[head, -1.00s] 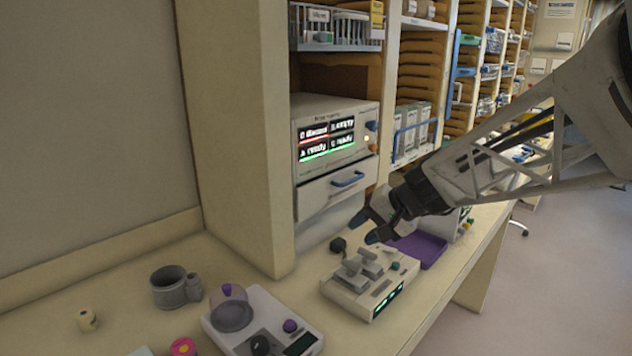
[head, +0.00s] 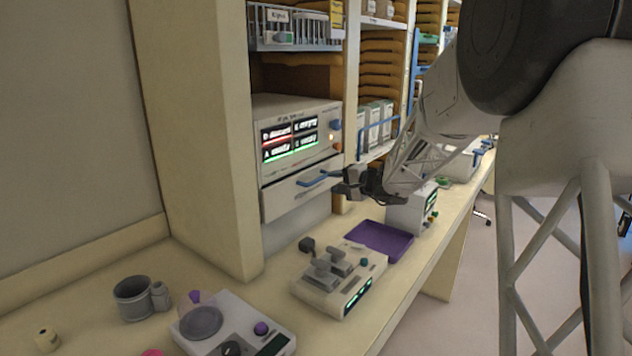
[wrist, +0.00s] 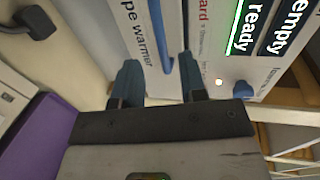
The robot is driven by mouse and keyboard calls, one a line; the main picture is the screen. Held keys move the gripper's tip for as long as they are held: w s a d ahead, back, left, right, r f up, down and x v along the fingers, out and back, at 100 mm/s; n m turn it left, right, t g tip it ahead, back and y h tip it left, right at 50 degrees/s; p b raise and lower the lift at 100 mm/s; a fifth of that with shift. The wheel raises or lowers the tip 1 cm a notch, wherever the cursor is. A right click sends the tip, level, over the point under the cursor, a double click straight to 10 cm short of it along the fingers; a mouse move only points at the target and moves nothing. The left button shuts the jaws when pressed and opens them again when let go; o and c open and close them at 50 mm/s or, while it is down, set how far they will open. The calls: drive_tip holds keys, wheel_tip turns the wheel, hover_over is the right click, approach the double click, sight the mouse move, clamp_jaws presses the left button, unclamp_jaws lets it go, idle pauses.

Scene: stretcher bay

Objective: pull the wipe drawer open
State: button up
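The wipe drawer (head: 284,201) is a pale front with a blue bar handle (head: 313,180), below the warmer's display panel (head: 299,139). The drawer looks closed. In the wrist view the drawer front (wrist: 131,35) reads "…pe warmer", and its blue handle (wrist: 158,30) runs down toward the space between my fingers. My gripper (head: 334,178) is at the handle's right end in the head view. In the wrist view my gripper (wrist: 159,62) is open, with one dark blue finger on each side of the handle's line. Contact with the handle cannot be told.
On the counter below are a grey device with levers (head: 338,284), a purple tray (head: 379,240), a grey mug (head: 133,298) and a white device with a clear purple-knobbed dome (head: 233,332). A white box (head: 408,213) stands behind the tray.

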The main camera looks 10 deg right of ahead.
sight(319, 180)
drive_tip(key=shift+w+d+f, duration=0.1)
drive_tip(key=shift+w+d, duration=0.05)
drive_tip(key=shift+w, duration=0.1)
drive_tip(key=shift+w, duration=0.1)
drive_tip(key=shift+x, duration=3.85)
drive_tip(key=shift+c, duration=0.5)
clamp_jaws()
